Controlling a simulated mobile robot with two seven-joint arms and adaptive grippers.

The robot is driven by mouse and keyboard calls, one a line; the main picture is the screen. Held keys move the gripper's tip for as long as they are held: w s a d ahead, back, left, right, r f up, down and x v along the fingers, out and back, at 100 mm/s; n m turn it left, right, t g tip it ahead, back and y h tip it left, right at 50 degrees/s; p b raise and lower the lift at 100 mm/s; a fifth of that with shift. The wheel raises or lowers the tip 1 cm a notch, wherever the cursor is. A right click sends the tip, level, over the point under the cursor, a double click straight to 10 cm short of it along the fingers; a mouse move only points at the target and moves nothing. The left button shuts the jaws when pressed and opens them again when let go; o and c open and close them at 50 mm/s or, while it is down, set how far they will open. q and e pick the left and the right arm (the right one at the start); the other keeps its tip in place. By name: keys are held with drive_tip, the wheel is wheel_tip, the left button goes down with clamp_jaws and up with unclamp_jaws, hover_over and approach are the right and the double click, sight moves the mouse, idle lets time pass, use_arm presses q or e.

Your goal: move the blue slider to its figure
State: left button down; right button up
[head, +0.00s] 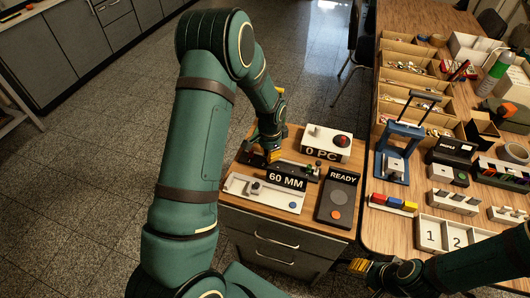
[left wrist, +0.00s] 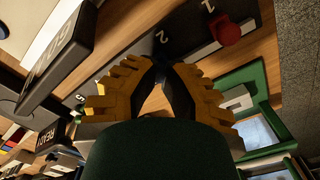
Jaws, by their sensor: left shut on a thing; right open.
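My left gripper (head: 271,157) reaches down onto a dark slider board (head: 289,167) on the cabinet top. In the left wrist view its yellow fingers (left wrist: 160,66) close together over the board, which carries white figures 1, 2 and 5. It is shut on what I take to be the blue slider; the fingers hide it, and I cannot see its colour. The figures near the fingertips are partly hidden. A red knob (left wrist: 228,33) stands beside the figure 1. My right gripper (head: 359,266) is open and empty at the lower right, off the cabinet's edge.
A 60 MM display (head: 287,182) stands close in front of the board, near a white gauge plate (head: 264,195). A READY box (head: 338,199) is at right. A white 0 PC box (head: 327,146) with a red button is behind. The wooden table (head: 384,232) at right is crowded.

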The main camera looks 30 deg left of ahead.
sight(294, 168)
use_arm(q)
drive_tip(key=d, duration=0.2)
drive_tip(key=w+d, duration=0.1)
drive_tip(key=d, duration=0.2)
drive_tip(key=w+d, duration=0.1)
drive_tip(key=d, duration=0.2)
drive_tip(key=shift+d, duration=0.15)
drive_tip(key=c, duration=0.9)
unclamp_jaws()
wheel_tip(294, 168, up, 12)
drive_tip(key=shift+s, duration=0.1)
